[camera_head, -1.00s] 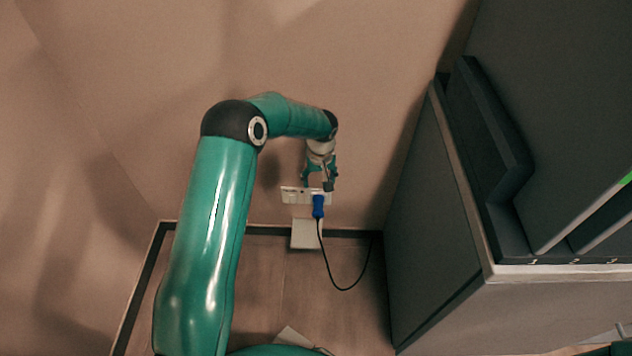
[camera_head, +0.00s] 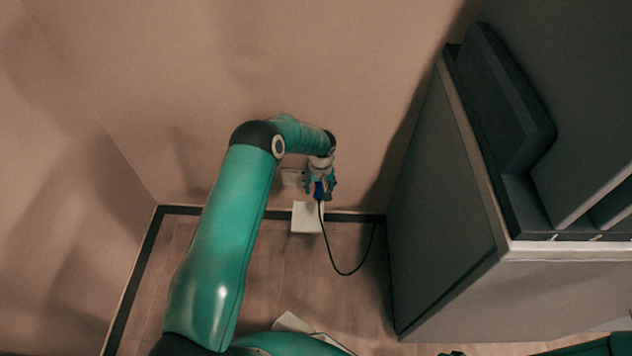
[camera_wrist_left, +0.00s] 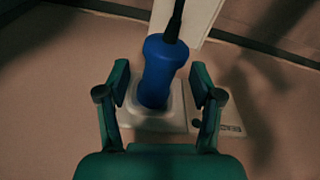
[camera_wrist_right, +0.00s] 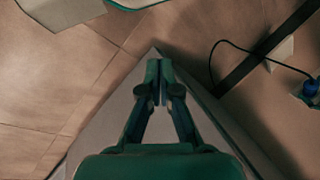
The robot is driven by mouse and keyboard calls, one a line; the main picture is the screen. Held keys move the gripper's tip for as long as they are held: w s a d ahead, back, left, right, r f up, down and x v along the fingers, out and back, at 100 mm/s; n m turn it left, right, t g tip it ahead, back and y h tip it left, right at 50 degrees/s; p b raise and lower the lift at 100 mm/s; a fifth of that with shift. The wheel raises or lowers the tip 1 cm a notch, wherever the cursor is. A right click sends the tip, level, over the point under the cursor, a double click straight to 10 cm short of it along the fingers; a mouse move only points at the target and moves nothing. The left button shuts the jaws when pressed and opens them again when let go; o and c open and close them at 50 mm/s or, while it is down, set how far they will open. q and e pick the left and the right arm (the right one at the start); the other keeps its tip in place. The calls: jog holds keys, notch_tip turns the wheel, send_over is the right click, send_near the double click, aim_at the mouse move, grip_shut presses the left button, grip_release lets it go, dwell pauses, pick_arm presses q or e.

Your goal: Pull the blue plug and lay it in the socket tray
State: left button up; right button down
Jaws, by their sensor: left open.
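The blue plug (camera_head: 319,190) sits in a white socket plate (camera_head: 292,178) on the wall, with a black cable hanging from it. In the left wrist view the plug (camera_wrist_left: 160,75) stands between the fingers of my left gripper (camera_wrist_left: 162,84). The gripper is open, with a gap on both sides of the plug. A pale flat piece (camera_head: 307,217) below the socket looks like the socket tray. My right gripper (camera_wrist_right: 159,72) looks shut and empty, away from the plug; its fingers do not show clearly in the head view.
A large grey cabinet (camera_head: 445,210) stands right of the socket. A dark skirting strip (camera_head: 350,217) runs along the wall foot. The black cable (camera_head: 335,262) loops down right of the pale piece. A white item (camera_head: 292,323) lies on the floor near my left arm. The wall left of the socket is bare.

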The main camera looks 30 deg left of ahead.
pick_arm(q)
jog(key=shift+f, duration=0.1)
jog(key=shift+c, duration=0.3)
grip_shut()
jog(key=shift+s, duration=0.1)
jog(key=shift+s+d+p, duration=0.2)
jog(key=shift+s+p, duration=0.05)
jog(key=shift+p, duration=0.05)
jog(key=shift+s+d+p, duration=0.4)
jog(key=shift+s+d, duration=0.05)
jog(key=shift+s, duration=0.2)
jog(key=shift+s+d, duration=0.7)
jog(key=shift+s, duration=0.3)
